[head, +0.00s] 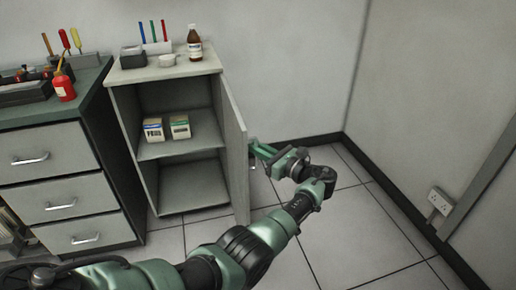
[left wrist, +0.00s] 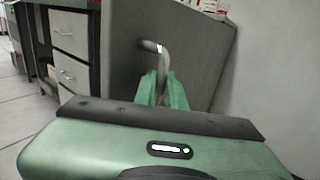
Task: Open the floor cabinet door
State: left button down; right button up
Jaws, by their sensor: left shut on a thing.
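The floor cabinet (head: 125,100) stands by the back wall with its grey door (head: 236,160) swung wide open to the right. The interior shows one shelf and an empty lower compartment. My left gripper (head: 260,153) is at the outer face of the door. In the left wrist view, the door (left wrist: 195,50) fills the middle, and its curved metal handle (left wrist: 161,52) runs down between my green fingers (left wrist: 163,90), which are shut on it. The lower part of the handle is hidden by the fingers. My right gripper is in neither view.
Two small boxes (head: 154,130) sit on the shelf. A brown bottle (head: 194,43) and other small items stand on the cabinet top. A drawer unit (head: 64,180) with a red bottle (head: 63,86) is at left. The tiled floor (head: 350,225) at right is clear up to the walls.

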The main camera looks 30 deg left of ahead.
pick_arm(q)
jog(key=shift+a, duration=0.1)
jog(key=c, duration=1.8)
grip_release()
jog(key=shift+a, duration=0.1)
jog(key=d, duration=0.2)
jog(key=s+d, duration=0.1)
jog(key=d, duration=0.4)
jog(key=shift+s+d, duration=0.15)
jog(key=shift+d, duration=0.2)
